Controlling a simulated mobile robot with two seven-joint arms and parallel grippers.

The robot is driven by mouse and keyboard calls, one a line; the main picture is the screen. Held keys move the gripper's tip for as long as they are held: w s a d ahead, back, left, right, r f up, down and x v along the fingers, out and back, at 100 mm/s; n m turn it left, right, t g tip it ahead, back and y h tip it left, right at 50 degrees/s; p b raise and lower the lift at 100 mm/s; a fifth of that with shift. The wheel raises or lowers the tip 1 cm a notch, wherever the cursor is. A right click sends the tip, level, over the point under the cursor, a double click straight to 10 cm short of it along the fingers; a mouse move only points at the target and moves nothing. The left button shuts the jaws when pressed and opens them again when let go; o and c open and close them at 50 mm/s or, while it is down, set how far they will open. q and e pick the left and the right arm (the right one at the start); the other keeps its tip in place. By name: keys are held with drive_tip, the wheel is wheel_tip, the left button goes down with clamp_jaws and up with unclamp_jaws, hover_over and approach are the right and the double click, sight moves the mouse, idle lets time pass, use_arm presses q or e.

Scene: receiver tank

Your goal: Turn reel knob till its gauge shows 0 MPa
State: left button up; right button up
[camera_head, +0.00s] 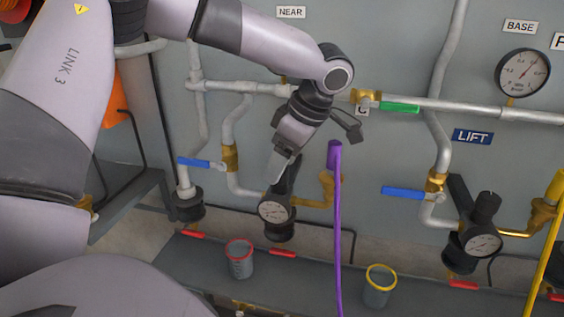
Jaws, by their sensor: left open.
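My left gripper (281,174) comes down from above, open, at the top of the left black regulator (280,231). A light grey finger shows beside the dark upright knob part (291,178); whether it touches cannot be told. The regulator's small white gauge (273,211) faces me, but its needle is too small to read. A second regulator (462,251) with a dark knob (487,205) and gauge (484,244) stands at the right, below the LIFT sign (473,136). No readable REEL sign shows. My right gripper is not in view.
A purple hose (338,230) hangs just right of the left regulator. Blue valve levers (194,162) and (403,192) and a green one (400,108) stick out from the pipes. A red-rimmed cup (239,261) and a yellow-rimmed cup (379,288) stand below. A large BASE gauge (522,73) is upper right.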

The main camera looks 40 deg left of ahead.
use_arm(q)
drive_tip(key=v, duration=0.6)
drive_tip(key=shift+r, duration=0.25)
drive_tip(key=shift+d+f, duration=0.1)
